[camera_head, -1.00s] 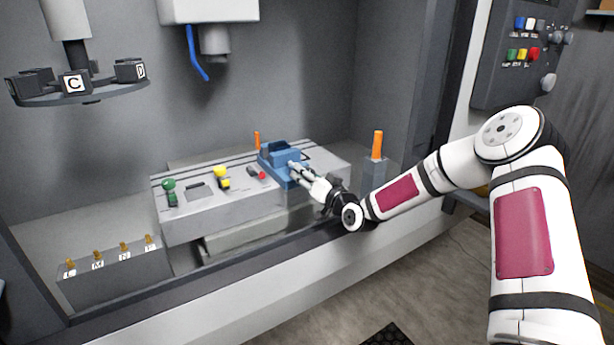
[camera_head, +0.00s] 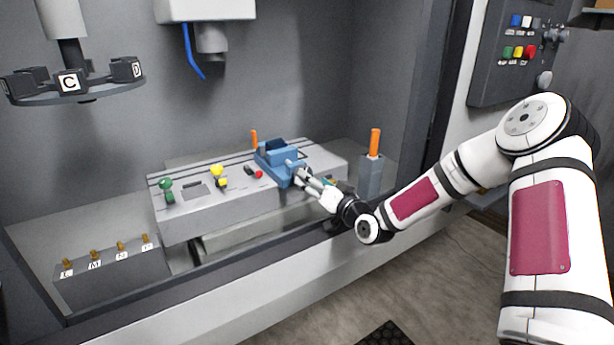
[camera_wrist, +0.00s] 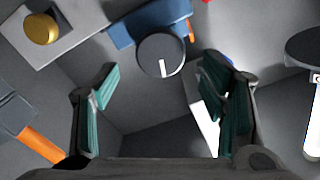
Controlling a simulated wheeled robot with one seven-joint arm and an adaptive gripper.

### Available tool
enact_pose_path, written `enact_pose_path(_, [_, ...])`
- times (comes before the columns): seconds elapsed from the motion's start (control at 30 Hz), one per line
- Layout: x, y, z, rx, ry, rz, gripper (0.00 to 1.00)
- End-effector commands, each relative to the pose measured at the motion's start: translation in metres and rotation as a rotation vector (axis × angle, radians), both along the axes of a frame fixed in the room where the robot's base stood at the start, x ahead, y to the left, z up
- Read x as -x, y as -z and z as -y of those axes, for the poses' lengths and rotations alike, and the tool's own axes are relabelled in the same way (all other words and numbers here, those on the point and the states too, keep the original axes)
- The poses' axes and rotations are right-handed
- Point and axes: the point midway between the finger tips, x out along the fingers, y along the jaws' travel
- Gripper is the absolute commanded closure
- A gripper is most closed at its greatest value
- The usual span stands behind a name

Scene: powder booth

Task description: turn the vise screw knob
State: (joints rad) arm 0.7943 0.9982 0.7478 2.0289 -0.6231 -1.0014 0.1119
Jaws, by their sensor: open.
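The blue vise (camera_head: 277,157) sits on the right part of the grey slotted table. In the wrist view the vise (camera_wrist: 150,24) is at the top, with the round dark grey screw knob (camera_wrist: 160,60) on its near side. A short white mark on the knob points down toward my gripper. My gripper (camera_wrist: 162,80) is open and empty, its green-padded fingers to the left and right of the knob's line. The knob appears to be beyond the fingertips, not gripped. In the head view my gripper (camera_head: 302,174) is at the vise's front right and partly hides the knob area.
Green (camera_head: 167,190), yellow (camera_head: 218,175) and red (camera_head: 259,174) knobbed items stand left of the vise. An orange-handled post (camera_head: 375,143) stands to its right. A carousel (camera_head: 75,92) hangs upper left. The booth's front ledge runs below my arm.

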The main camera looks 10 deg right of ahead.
Motion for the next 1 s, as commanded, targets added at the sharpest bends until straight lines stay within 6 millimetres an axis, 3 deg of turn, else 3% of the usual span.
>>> enact_pose_path(0.2, [0.040, 0.000, 0.014, 0.002, 0.001, -0.001, 0.34])
enact_pose_path(0.4, [0.058, 0.000, 0.019, 0.000, 0.001, 0.000, 0.34])
enact_pose_path(1.0, [0.061, 0.000, 0.017, 0.023, -0.009, -0.016, 0.34])
